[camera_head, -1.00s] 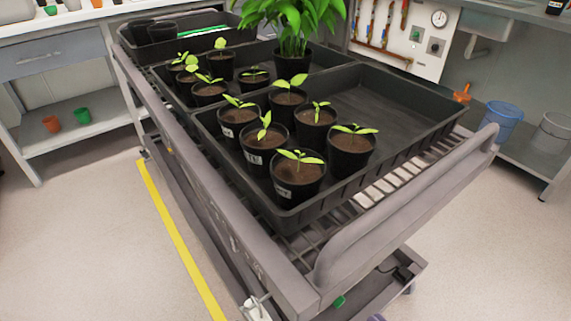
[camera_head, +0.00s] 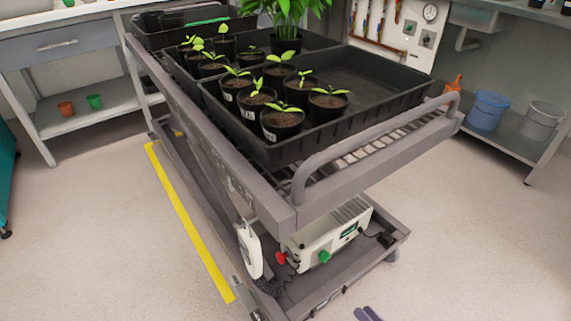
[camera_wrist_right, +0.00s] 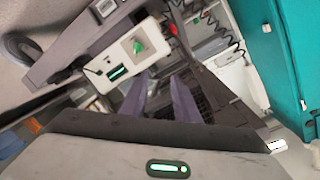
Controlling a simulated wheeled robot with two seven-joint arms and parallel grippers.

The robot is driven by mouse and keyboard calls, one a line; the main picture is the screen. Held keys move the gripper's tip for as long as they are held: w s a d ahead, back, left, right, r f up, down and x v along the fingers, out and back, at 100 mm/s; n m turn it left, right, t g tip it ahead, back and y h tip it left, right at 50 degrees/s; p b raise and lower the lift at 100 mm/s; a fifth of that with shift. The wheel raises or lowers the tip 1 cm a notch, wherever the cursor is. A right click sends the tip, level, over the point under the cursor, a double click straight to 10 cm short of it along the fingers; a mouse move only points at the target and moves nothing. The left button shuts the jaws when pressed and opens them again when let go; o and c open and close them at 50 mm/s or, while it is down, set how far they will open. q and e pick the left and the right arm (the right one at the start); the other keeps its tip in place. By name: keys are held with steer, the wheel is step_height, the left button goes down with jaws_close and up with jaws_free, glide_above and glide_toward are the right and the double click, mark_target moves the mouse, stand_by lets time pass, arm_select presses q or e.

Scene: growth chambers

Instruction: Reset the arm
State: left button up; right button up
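In the head view, only the fingertips of my right gripper (camera_head: 367,313) show, at the bottom edge, in front of the cart (camera_head: 255,200). In the right wrist view, its two purple-grey fingers (camera_wrist_right: 161,80) stand apart with nothing between them. They point toward the cart's lower shelf and the white control box, without visible contact. My left gripper is not in view.
The cart carries black trays (camera_head: 385,75) with several potted seedlings (camera_head: 282,121). A white box (camera_head: 325,235) with red and green knobs sits on its lower shelf, and a white handset (camera_head: 249,250) hangs at its corner. Floor to the right is clear.

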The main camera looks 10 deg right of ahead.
steer(key=w+a+r+n+g+h, duration=0.2)
steer(key=w+a+g+h, duration=0.15)
steer(key=a+g, duration=0.2)
steer(key=s+r+n+g+h, duration=0.2)
steer(key=s+r+n+g, duration=0.3)
steer(key=s+r, duration=0.85)
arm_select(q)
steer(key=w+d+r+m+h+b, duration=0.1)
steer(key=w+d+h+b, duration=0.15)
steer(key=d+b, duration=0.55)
arm_select(e)
steer(key=w+a+f+t+y+b, duration=0.1)
steer(key=w+a+t+y, duration=0.2)
steer(key=a, duration=0.5)
steer(key=w+a+t+y+b, duration=0.1)
steer(key=w+a+y, duration=0.3)
steer(key=a, duration=0.4)
arm_select(q)
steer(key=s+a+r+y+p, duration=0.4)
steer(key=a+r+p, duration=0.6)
steer(key=p, duration=1.8)
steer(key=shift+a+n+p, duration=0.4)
arm_select(e)
steer(key=s+d+r+h, duration=0.3)
steer(key=d+r+h, duration=0.1)
steer(key=d+r, duration=0.5)
steer(key=shift+r, duration=0.45)
